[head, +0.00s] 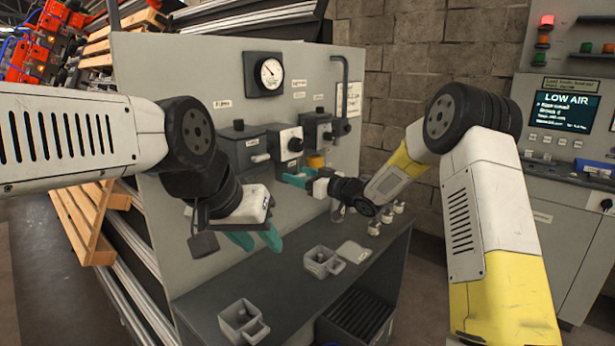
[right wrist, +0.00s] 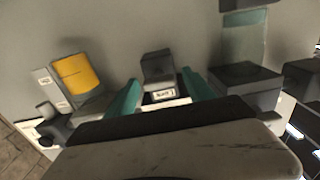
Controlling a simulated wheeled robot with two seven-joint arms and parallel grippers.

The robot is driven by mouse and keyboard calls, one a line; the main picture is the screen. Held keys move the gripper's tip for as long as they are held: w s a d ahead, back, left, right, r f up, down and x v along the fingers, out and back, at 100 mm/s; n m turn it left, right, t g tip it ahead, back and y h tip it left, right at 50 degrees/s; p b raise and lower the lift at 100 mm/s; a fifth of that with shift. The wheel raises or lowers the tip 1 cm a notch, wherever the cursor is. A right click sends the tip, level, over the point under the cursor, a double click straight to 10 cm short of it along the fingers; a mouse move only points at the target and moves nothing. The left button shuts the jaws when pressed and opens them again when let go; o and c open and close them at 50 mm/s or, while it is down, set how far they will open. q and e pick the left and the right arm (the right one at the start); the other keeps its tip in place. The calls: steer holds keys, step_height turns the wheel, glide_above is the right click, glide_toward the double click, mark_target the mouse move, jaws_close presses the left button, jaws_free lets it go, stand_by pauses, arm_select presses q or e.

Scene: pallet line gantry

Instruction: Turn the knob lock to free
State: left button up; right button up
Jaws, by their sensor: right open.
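A grey panel (head: 190,80) carries several control boxes. The middle one is a white-faced box (head: 288,143) with a black knob; I cannot tell whether it is the knob lock. My right gripper (head: 300,178) is at the panel, below these boxes. In the right wrist view its teal fingers (right wrist: 162,92) are apart. A small dark grey block (right wrist: 157,66) with a white label below it shows between them; I see no grip on it, and contact is unclear. My left gripper (head: 254,240) is open and empty, above the shelf, left of the right gripper.
A yellow cylinder (head: 316,161) sits near my right gripper; a yellow cylinder (right wrist: 77,74) also shows in the right wrist view. A dark shelf (head: 290,291) holds grey cups (head: 242,321) and small fittings (head: 374,227). A gauge (head: 266,72) and pipe (head: 345,90) are above. A cabinet screen (head: 566,110) reads LOW AIR.

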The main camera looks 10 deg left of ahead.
steer(key=shift+c, duration=0.4)
jaws_close()
steer(key=m, duration=0.4)
steer(key=shift+w+d, duration=0.1)
steer(key=m, duration=0.5)
steer(key=shift+d+f, duration=0.1)
steer(key=shift+f, duration=0.05)
steer(key=m, duration=0.4)
steer(key=shift+w+f+m, duration=0.1)
steer(key=shift+m, duration=0.2)
steer(key=shift+f+m, duration=0.1)
steer(key=shift+m, duration=2)
